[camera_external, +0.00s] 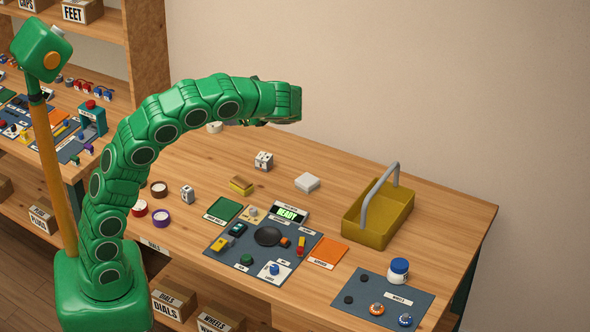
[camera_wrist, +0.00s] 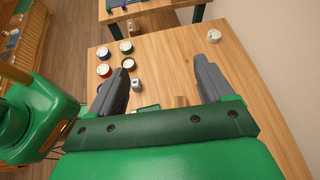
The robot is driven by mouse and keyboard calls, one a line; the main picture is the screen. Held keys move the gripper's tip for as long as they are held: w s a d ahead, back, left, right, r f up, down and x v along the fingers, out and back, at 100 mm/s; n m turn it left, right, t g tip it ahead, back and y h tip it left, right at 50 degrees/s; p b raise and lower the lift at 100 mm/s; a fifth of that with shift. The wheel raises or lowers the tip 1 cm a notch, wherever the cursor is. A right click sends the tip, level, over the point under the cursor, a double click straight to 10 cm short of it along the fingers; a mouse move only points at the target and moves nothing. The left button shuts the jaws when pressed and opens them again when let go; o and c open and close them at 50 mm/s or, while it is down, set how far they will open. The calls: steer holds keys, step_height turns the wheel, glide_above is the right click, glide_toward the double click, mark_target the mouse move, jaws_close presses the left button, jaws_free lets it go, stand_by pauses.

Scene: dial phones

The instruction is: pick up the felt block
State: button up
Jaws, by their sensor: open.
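I cannot tell for certain which is the felt block. My gripper (camera_wrist: 170,50) is open and empty, its two dark fingers spread wide in the wrist view. In the external view my gripper (camera_external: 262,120) is high above the back of the bench, well clear of both blocks. A small tan block (camera_wrist: 180,101) shows between the fingers, low in the wrist view, partly hidden by the gripper body.
A yellow basket with a grey handle (camera_external: 380,222) stands at the right. A dark mat (camera_external: 215,252) with dials and a display is in front.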

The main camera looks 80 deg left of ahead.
steer(key=shift+w+a+f+m+y, duration=0.65)
steer(key=shift+w+a, duration=0.75)
steer(key=shift+w, duration=0.35)
glide_toward(242, 181)
steer(key=x, duration=0.4)
steer(key=shift+s+f, duration=0.25)
steer(key=shift+s, duration=0.05)
steer(key=shift+x, duration=3.9)
steer(key=shift+w+a, duration=0.15)
steer(key=shift+w, duration=0.1)
steer(key=shift+c, duration=0.5)
steer(key=c, duration=1)
steer(key=shift+o, duration=0.2)
steer(key=shift+r, duration=0.15)
